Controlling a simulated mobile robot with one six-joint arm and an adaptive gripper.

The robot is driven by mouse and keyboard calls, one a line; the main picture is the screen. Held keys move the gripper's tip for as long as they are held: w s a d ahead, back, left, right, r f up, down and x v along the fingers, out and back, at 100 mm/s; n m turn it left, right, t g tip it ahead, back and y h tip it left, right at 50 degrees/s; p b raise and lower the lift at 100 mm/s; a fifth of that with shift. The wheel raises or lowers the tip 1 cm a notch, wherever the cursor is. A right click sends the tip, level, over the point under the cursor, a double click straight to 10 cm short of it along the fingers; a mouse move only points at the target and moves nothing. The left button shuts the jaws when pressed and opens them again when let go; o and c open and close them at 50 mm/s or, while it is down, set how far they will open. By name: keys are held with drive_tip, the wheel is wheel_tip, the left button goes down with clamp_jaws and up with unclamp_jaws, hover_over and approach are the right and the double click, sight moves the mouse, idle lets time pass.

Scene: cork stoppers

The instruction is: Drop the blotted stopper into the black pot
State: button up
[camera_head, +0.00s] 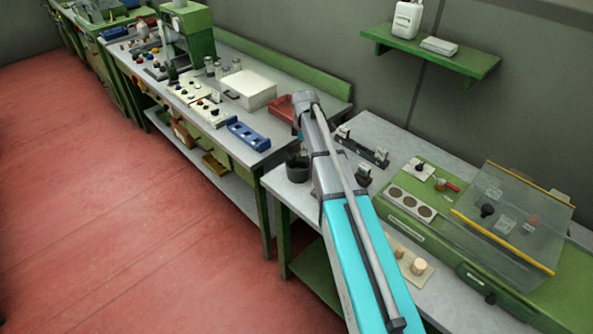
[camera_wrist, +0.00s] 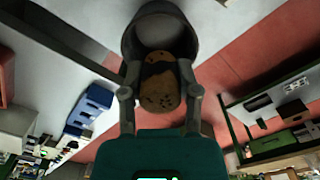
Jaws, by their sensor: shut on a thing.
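My gripper (camera_wrist: 160,76) is shut on a brown cork stopper (camera_wrist: 160,97) in the wrist view. The stopper has a dark blot across its side and small dark specks. The black pot (camera_wrist: 129,42) is just beyond it, and the stopper's far end overlaps the pot's open mouth in that view. I cannot tell whether the stopper is above the rim or partly inside. In the head view the black pot (camera_head: 298,170) stands at the near left corner of the right table, beside my arm. My arm hides most of the gripper and the held stopper there.
Pale stoppers (camera_head: 418,267) stand on a small board on the right table. A dark bracketed fixture (camera_head: 362,150) stands behind the pot, right of my arm. A green unit with a clear sloping cover (camera_head: 515,220) fills the right side. A blue block (camera_head: 248,135) lies on the left bench.

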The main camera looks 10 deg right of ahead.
drive_tip(key=shift+f, duration=0.1)
wheel_tip(320, 180, down, 6)
drive_tip(key=b, duration=0.6)
idle(0.5)
drive_tip(key=o, duration=0.8)
idle(0.4)
idle(0.5)
drive_tip(key=shift+w+r, duration=0.1)
drive_tip(key=shift+r, duration=0.25)
